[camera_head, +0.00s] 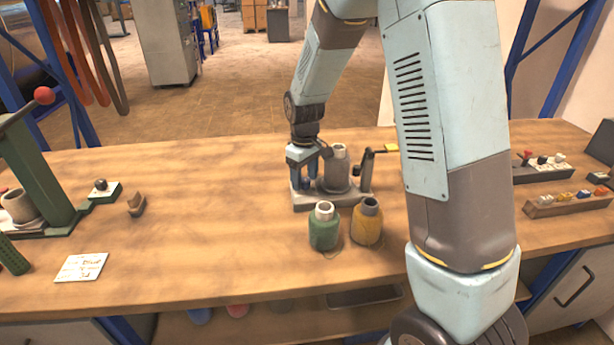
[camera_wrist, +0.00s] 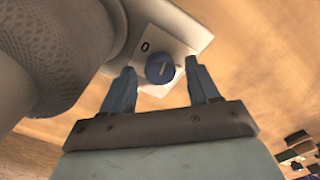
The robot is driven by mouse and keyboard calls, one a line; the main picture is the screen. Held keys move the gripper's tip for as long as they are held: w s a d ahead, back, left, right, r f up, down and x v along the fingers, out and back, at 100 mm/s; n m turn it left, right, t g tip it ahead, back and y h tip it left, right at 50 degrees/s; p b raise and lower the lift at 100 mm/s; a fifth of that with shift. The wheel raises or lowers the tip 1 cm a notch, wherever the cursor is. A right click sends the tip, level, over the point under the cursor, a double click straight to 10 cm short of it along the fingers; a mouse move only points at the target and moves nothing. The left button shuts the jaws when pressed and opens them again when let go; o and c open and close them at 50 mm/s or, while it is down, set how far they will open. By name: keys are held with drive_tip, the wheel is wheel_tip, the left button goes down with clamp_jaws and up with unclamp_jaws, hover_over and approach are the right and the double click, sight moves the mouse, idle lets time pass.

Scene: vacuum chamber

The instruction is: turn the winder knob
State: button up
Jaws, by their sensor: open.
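The winder (camera_head: 300,201) is a grey base on the bench with an upright grey spool (camera_head: 337,172) and a crank with a yellow handle (camera_head: 392,148). Its knob (camera_wrist: 162,69) is round and dark blue with a pale mark, on a white plate printed with a 0. My gripper (camera_head: 304,170) points down over the left part of the winder. In the wrist view my gripper (camera_wrist: 159,70) is open, one finger on each side of the knob. I cannot tell whether the fingers touch it. The large spool fills the upper left of that view.
A green spool (camera_head: 323,230) and a yellow spool (camera_head: 367,226) stand in front of the winder. A green lever press (camera_head: 38,165), a small switch box (camera_head: 103,190) and a white card (camera_head: 82,267) are at left. Racks (camera_head: 567,204) of small parts are at right.

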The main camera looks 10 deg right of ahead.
sight(305, 180)
wheel_tip(305, 180, up, 14)
drive_tip(key=shift+f, duration=0.15)
idle(0.4)
